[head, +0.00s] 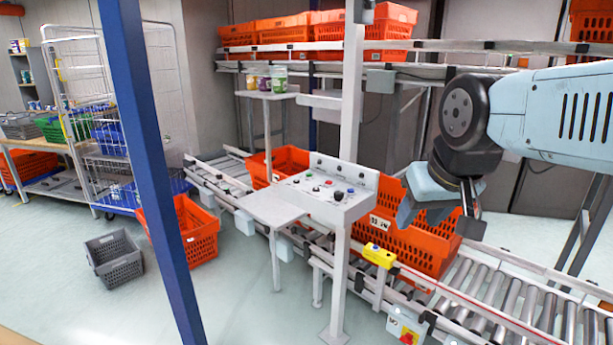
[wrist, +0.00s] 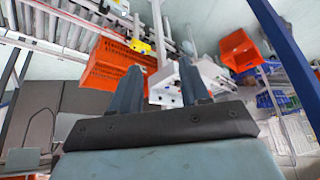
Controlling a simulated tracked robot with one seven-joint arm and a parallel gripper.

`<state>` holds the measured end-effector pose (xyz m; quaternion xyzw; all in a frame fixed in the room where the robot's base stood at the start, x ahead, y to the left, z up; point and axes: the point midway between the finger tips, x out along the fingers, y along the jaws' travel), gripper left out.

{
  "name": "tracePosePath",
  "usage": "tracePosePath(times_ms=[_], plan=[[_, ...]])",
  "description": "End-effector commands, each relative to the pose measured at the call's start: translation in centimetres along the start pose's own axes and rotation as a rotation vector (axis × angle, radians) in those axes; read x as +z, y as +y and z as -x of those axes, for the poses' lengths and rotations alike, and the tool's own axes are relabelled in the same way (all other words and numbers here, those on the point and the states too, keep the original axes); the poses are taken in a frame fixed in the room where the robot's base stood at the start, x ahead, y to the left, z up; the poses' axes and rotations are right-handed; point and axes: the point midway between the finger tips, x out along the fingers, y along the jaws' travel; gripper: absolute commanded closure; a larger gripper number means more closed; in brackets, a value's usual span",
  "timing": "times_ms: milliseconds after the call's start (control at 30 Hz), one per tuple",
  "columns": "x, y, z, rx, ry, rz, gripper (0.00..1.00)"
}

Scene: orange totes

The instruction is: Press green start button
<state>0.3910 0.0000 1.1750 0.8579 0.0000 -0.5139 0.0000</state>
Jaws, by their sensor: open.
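A pale grey control panel (head: 325,190) stands on a post beside the conveyor in the head view. Its sloped top carries small red, black and blue controls.
An orange tote (head: 420,243) sits on the roller conveyor (head: 500,290) below my gripper. A yellow box (head: 379,256) and a switch box with a red button (head: 407,328) are on the near rail. A blue post (head: 150,170) stands left. A grey side shelf (head: 268,208) adjoins the panel.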

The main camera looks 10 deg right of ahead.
Motion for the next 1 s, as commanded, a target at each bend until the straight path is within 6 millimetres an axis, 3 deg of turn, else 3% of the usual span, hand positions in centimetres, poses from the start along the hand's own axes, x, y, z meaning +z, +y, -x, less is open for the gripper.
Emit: tracePosePath(times_ms=[467,1000], plan=[[0.0,0.0,0.0,0.0,0.0,0.0,1.0],[0.0,0.0,0.0,0.0,0.0,0.0,1.0]])
